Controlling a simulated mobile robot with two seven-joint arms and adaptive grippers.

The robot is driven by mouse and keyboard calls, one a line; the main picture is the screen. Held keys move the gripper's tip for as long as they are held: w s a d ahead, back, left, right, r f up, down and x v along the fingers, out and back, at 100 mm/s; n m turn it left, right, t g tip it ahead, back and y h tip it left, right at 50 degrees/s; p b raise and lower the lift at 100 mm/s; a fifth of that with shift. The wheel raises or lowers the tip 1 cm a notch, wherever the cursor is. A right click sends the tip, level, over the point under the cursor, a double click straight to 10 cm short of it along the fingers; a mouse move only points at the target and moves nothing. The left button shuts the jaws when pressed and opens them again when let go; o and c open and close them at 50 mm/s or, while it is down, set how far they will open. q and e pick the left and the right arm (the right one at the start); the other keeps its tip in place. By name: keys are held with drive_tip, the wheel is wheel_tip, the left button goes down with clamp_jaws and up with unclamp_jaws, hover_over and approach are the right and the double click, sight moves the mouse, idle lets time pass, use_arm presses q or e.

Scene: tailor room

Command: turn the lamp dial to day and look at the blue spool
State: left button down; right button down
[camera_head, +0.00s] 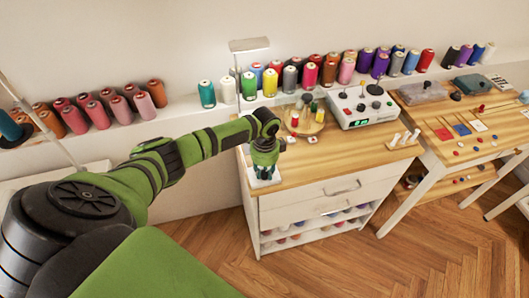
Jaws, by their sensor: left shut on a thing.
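My left gripper (265,172) points down over the left end of the wooden worktop. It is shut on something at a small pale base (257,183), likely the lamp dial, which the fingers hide. I cannot read the dial's setting. The lamp has a flat white head (249,44) on a thin pole behind my arm. Several spools on the wall ledge look blue, among them a teal-blue one (207,94) and a blue one (477,54). I cannot tell which is the task's blue spool. My right gripper is out of view.
A round wooden spool stand (304,125) and a pale control box (358,106) with knobs and a green display are right of my gripper. White cones (404,138) stand at the worktop's right. A second table (440,127) holds small sewing items. Drawers (325,190) lie below.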

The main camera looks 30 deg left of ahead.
sight(266, 173)
use_arm(q)
drive_tip(key=shift+w+d+r, duration=0.1)
drive_tip(key=shift+w, duration=0.05)
drive_tip(key=c, duration=1)
unclamp_jaws()
wheel_tip(266, 173, up, 12)
